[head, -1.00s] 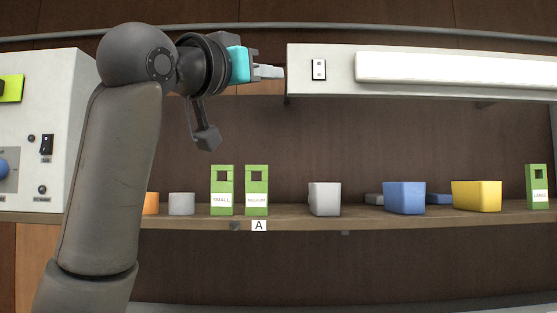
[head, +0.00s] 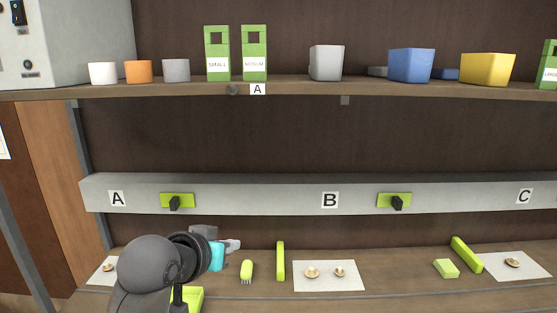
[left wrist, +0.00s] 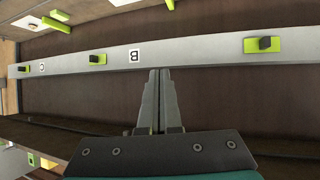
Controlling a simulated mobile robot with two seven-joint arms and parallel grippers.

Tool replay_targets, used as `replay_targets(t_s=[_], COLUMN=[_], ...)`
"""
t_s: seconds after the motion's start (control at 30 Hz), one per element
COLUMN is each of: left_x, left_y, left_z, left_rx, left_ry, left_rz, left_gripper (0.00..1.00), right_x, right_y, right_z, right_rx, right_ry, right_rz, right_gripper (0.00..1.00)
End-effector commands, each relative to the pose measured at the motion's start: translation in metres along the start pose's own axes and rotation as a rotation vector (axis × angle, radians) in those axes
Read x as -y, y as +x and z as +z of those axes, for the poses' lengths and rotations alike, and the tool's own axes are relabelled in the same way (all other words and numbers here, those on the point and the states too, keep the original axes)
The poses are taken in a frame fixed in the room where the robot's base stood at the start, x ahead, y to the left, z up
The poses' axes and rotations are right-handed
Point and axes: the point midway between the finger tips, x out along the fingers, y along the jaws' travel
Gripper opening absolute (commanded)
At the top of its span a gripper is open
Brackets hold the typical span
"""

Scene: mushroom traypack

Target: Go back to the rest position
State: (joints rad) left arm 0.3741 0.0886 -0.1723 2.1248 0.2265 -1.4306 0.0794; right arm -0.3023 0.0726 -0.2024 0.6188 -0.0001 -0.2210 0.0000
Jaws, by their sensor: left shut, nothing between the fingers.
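My left gripper (head: 232,245) shows at the lower left in the head view, over the lower work surface. It points right and is shut and empty. In the left wrist view its two fingers (left wrist: 160,100) are pressed together in front of the grey rail (left wrist: 190,52). My left arm comes in from the bottom left of the head view and hides part of a green tray (head: 190,297) and part of a white card (head: 97,272). My right gripper is in neither view.
The upper shelf (head: 300,88) holds coloured bins and green signs. The grey rail (head: 255,196) below carries letters and green plates with black knobs. On the work surface lie a green brush (head: 247,271), a green bar (head: 281,260), a green block (head: 446,268) and a white card (head: 330,284) with mushrooms.

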Motion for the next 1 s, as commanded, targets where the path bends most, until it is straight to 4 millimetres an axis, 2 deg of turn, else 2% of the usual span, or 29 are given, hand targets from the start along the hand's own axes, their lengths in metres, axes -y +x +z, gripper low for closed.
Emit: replay_targets(t_s=[0.03,0.2,0.4,0.5,0.7,0.9,1.0], left_x=[0.002,0.007,0.007,0.006,0.004,0.001,0.004], left_y=[0.000,-0.014,-0.050,-0.072,-0.114,-0.151,-0.121], left_z=[0.033,0.124,0.222,0.261,0.316,0.356,0.385], left_rx=[0.056,0.216,0.407,0.493,0.628,0.739,0.743], left_ry=[-0.008,-0.019,-0.027,-0.026,-0.024,-0.017,-0.018], left_rz=[-0.012,-0.050,-0.089,-0.105,-0.129,-0.144,-0.142], left_gripper=[0.00,0.00,0.00,0.00,0.00,0.00,0.00], right_x=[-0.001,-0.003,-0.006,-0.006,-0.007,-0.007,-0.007], right_y=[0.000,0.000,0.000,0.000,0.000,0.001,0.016], right_z=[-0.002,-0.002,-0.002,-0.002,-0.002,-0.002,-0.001], right_rx=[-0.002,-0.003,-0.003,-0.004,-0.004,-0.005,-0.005], right_ry=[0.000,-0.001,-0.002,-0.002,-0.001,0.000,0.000], right_rz=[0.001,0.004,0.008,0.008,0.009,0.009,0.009], right_gripper=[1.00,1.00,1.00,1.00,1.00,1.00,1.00])
